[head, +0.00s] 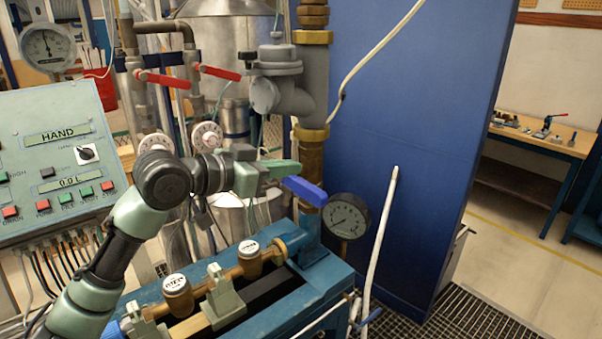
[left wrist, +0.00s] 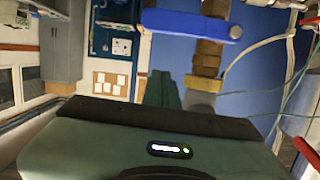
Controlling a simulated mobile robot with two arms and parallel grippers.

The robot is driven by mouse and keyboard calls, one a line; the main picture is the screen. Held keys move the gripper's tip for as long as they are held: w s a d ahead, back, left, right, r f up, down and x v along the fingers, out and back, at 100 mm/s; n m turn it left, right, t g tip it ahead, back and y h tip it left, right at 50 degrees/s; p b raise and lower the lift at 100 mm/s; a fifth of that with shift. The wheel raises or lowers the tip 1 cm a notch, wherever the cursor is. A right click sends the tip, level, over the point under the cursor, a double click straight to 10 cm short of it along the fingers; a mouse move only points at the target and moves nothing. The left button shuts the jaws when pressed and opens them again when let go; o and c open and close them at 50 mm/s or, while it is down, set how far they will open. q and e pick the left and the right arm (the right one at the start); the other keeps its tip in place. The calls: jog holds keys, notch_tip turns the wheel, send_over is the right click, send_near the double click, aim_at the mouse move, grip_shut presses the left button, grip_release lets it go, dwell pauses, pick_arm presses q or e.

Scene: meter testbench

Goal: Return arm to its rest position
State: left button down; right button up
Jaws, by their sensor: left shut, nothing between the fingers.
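My left gripper (head: 290,168) is shut and empty, on the green arm that comes in from the left. Its fingertips point right, close by a blue lever handle (head: 305,190) on the brass pipe; I cannot tell whether they touch it. In the left wrist view the shut fingers (left wrist: 162,90) show below the blue handle (left wrist: 190,24), with a visible gap in that picture. My right gripper is in neither view.
A control panel (head: 55,160) with buttons stands at the left. A black-rimmed gauge (head: 346,216) is right of the handle. Below are the blue bench (head: 318,282) and brass meters (head: 178,296). Red-handled valves (head: 163,79) stand behind the arm. A blue wall (head: 410,120) is at the right.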

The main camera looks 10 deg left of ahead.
pick_arm(q)
jog(key=f+b+v, duration=0.1)
jog(key=v, duration=0.3)
jog(key=s+d+f+n+g+y, duration=0.15)
jog(key=s+f, duration=0.25)
jog(key=f, duration=0.8)
jog(key=s+d+f+n+g+y, duration=0.1)
jog(key=s+f+g+y, duration=0.15)
jog(key=f, duration=1.05)
jog(key=s+a+f+n+g+y, duration=0.2)
jog(key=s+f, duration=0.7)
jog(key=s, duration=0.3)
jog(key=s+a+f+n+g+y, duration=0.1)
jog(key=s+a+f+g+y, duration=0.15)
jog(key=s+f, duration=0.85)
jog(key=s+f+g, duration=0.1)
jog(key=s+f, duration=0.1)
jog(key=f, duration=1)
jog(key=s+f+g, duration=0.1)
jog(key=s+f, duration=0.1)
jog(key=f, duration=1.1)
jog(key=s+a+f, duration=0.3)
jog(key=s+f, duration=1.2)
jog(key=s, duration=0.1)
jog(key=shift+s+f+g+y, duration=0.2)
jog(key=shift+s+g+y, duration=0.15)
jog(key=shift+s, duration=0.05)
